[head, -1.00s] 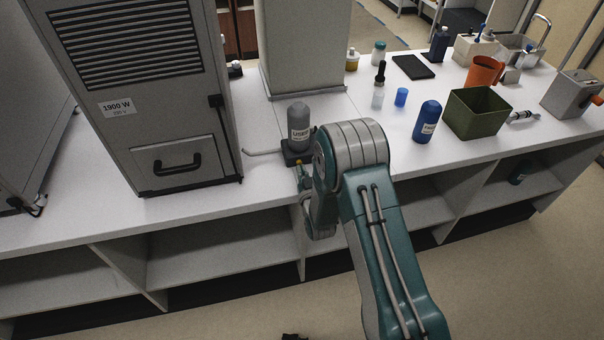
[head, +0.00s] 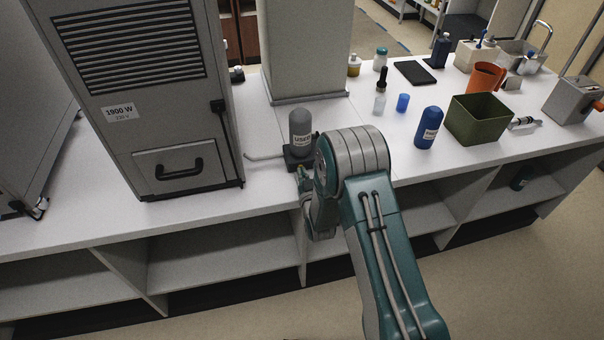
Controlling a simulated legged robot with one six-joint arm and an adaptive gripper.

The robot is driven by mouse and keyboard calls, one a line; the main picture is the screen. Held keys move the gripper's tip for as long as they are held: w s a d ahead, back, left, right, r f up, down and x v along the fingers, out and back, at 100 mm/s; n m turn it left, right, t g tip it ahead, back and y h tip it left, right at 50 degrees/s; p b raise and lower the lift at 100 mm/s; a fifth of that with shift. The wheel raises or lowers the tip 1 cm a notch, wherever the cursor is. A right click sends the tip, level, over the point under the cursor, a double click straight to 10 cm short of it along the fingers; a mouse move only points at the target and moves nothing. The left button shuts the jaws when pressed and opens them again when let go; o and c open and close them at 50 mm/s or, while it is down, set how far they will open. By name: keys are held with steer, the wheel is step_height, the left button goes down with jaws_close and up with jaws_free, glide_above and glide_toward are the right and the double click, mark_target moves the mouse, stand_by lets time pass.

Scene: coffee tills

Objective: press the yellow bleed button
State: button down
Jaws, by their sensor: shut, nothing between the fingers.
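A grey labelled bottle (head: 301,128) stands upright in a black base (head: 297,160) near the counter's front edge. A grey pipe runs left from the base. The yellow bleed button shows only as a tiny yellowish spot, mostly hidden, at the front of the base. My gripper (head: 303,178) is shut and empty, right at the front of the base. It is small and partly hidden by my arm. I cannot tell whether it touches the button.
A tall grey cabinet (head: 135,90) stands left of the base and a grey column (head: 305,50) behind it. A blue bottle (head: 427,128), an olive bin (head: 478,120) and an orange jug (head: 486,78) stand to the right. Open shelves lie below the white counter.

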steer(key=shift+v, duration=2.75)
